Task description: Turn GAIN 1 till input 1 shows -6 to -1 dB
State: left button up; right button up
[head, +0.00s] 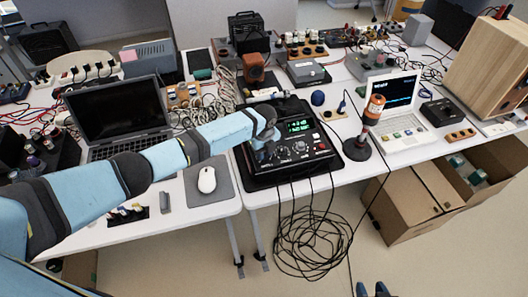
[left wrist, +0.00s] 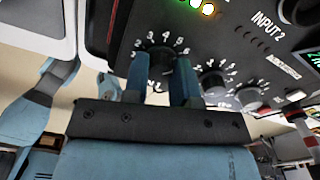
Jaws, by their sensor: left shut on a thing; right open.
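The black audio unit (head: 290,148) stands on the table with a lit green display (head: 299,126), whose digits are too small to read. In the left wrist view, a black knob (left wrist: 160,60) with a numbered white scale sits between my left fingers. My left gripper (left wrist: 160,80) is shut on this knob; its label is mostly hidden by the fingers. The gripper also shows in the head view over the unit's left part (head: 262,135). Green and yellowish lights (left wrist: 207,9) are lit at the top. My right gripper (head: 372,290) is open and empty at the bottom edge, away from the table.
More knobs (left wrist: 213,82) and an INPUT 2 label (left wrist: 266,25) lie right of the held knob. Black cables (head: 312,235) hang from the unit's front to the floor. A mouse (head: 207,180), laptop (head: 118,115) and red-topped device on a stand (head: 358,149) stand nearby.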

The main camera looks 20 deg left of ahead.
dwell(0.3)
pick_arm(q)
jog(key=o, duration=0.9)
notch_tip(320, 180, up, 14)
jog(key=shift+f+b, duration=0.1)
jog(key=shift+b, duration=0.25)
